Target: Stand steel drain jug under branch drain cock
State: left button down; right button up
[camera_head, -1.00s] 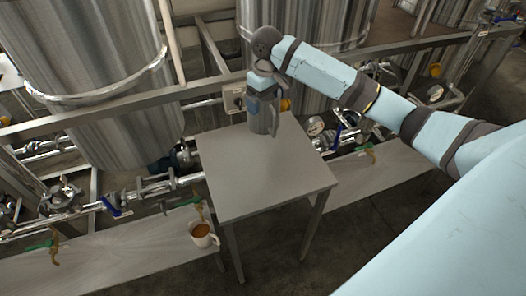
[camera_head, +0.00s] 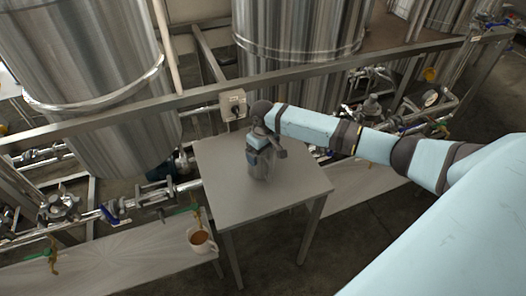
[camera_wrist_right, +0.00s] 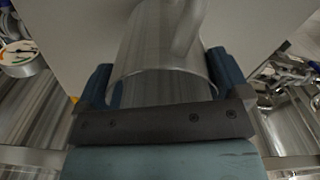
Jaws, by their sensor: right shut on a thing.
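The steel drain jug (camera_head: 261,163) is a grey metal cylinder over the small table. My right gripper (camera_head: 262,145) is shut on it near its top. In the right wrist view the jug (camera_wrist_right: 155,55) sits between the blue fingers, its handle toward the upper right. I cannot tell whether its base touches the table. A green-handled drain cock (camera_head: 190,209) hangs from the pipe left of the table, above a cup of brown liquid (camera_head: 201,241). Another green-handled cock (camera_head: 45,254) is at far left. I cannot tell which is the branch drain cock. My left gripper is out of view.
The small grey table (camera_head: 225,200) has a bare top around the jug. A low shelf (camera_head: 125,255) runs under the left pipes. Large steel tanks (camera_head: 90,80) and a frame rail (camera_head: 100,115) stand behind. A switch box (camera_head: 233,104) is on the rail.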

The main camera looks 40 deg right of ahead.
jog(key=shift+f, duration=0.2)
jog(key=o, duration=0.9)
jog(key=shift+f, duration=0.15)
